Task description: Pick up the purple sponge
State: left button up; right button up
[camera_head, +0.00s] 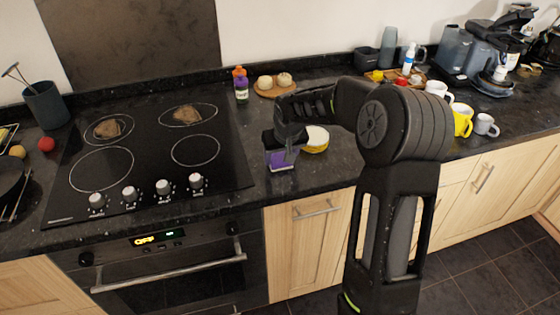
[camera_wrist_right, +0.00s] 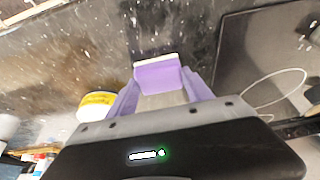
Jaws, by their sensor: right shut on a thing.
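The purple sponge (camera_head: 280,158) is at the right gripper's fingertips, over the granite counter just right of the hob. In the right wrist view the purple sponge (camera_wrist_right: 158,77) shows as a purple block with a pale edge, between the two fingers. My right gripper (camera_head: 283,152) points down and is shut on the sponge; in the wrist view its fingers (camera_wrist_right: 162,98) flank it. The gripper hides part of the sponge, and I cannot tell whether the sponge touches the counter. My left gripper is not in view.
A purple bottle with an orange cap (camera_head: 241,84) and a round wooden board (camera_head: 275,88) stand further back. The black hob (camera_head: 150,150) is to the left. Several mugs stand at the right.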

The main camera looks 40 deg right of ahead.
aim_at(281, 159)
jog(key=c, duration=0.8)
notch_tip(281, 159, up, 10)
jog(key=shift+b, duration=0.75)
jog(key=shift+s+f, duration=0.1)
